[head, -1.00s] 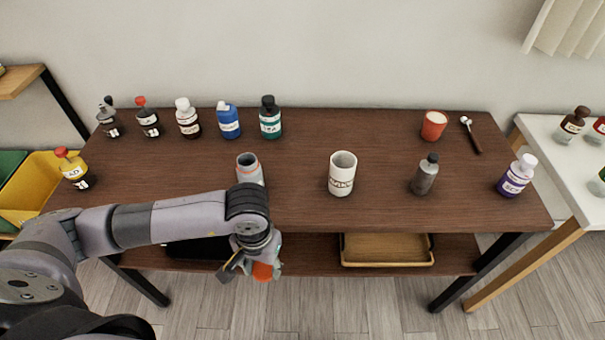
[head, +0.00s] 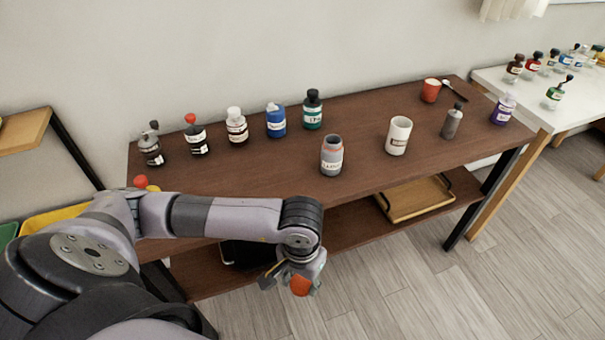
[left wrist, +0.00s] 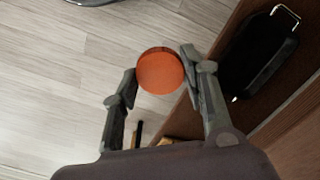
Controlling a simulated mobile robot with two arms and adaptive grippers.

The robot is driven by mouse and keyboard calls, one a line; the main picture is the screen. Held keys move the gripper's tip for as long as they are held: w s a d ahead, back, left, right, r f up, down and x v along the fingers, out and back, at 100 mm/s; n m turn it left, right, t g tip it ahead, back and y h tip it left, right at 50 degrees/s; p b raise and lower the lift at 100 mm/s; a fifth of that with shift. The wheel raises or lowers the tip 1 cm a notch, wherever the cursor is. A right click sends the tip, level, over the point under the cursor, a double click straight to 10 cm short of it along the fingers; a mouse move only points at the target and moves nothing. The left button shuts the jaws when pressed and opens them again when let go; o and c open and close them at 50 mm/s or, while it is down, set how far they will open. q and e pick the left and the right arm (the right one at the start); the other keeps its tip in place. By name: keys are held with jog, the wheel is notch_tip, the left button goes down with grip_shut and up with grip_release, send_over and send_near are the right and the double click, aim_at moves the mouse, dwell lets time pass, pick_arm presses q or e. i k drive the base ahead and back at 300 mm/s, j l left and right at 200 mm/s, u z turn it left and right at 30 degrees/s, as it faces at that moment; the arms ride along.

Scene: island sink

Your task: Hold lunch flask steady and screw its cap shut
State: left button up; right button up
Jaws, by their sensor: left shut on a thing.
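The lunch flask (head: 332,157) is grey with an orange band near its open mouth and a pale label. It stands upright on the brown table, uncapped. My left gripper (head: 293,282) is in front of the table's front edge, lower in the picture than the flask and apart from it. It is shut on the orange round cap (head: 301,286). In the left wrist view the cap (left wrist: 160,72) sits between the two fingertips, with floor behind it. My right gripper is not in view.
A white mug (head: 398,136) and a grey bottle (head: 453,121) stand right of the flask. Several labelled bottles, including a blue one (head: 276,120), line the back. A wooden tray (head: 415,200) and a black tray (left wrist: 257,58) lie on the lower shelf.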

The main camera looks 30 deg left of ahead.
aim_at(331, 149)
jog(key=k+j, duration=0.65)
jog(key=k, duration=0.1)
